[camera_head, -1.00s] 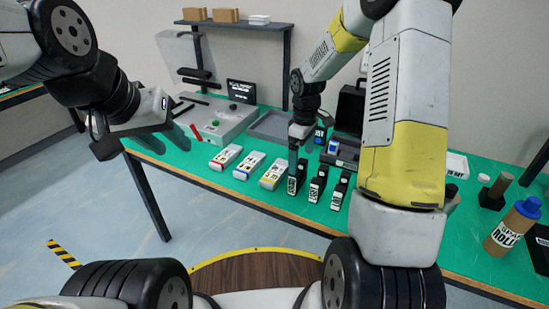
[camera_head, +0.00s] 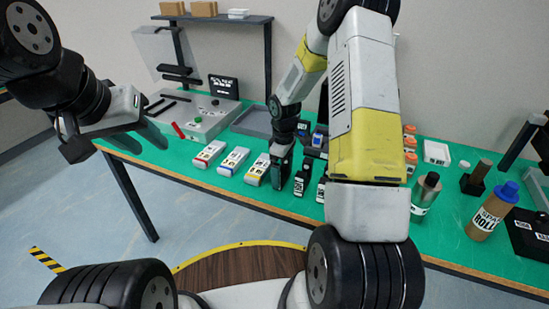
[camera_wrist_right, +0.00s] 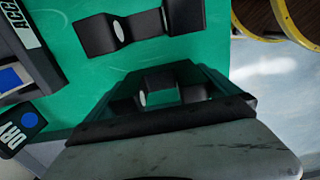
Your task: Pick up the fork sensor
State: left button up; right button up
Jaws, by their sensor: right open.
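Several small black devices with white labels, which look like fork sensors, stand in a row on the green table. One (camera_head: 301,180) is just right of my right gripper (camera_head: 280,172), and another stands farther right, partly behind my arm. My right gripper is open and low over the left end of the row. In the right wrist view, a black fork-shaped sensor (camera_wrist_right: 160,82) shows between the fingers, partly hidden by the gripper; contact cannot be told. A second sensor (camera_wrist_right: 118,32) lies above it. My left gripper (camera_head: 113,142) is open and empty, away from the row.
Several white boxes with coloured ends (camera_head: 233,161) lie left of the sensors. A grey tray (camera_head: 257,122) and a control box (camera_head: 205,118) are behind. Bottles (camera_head: 490,212) stand at the right. The table's wooden front edge (camera_head: 200,184) is near.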

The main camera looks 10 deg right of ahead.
jog(key=shift+c, duration=0.4)
jog(key=c, duration=1.1)
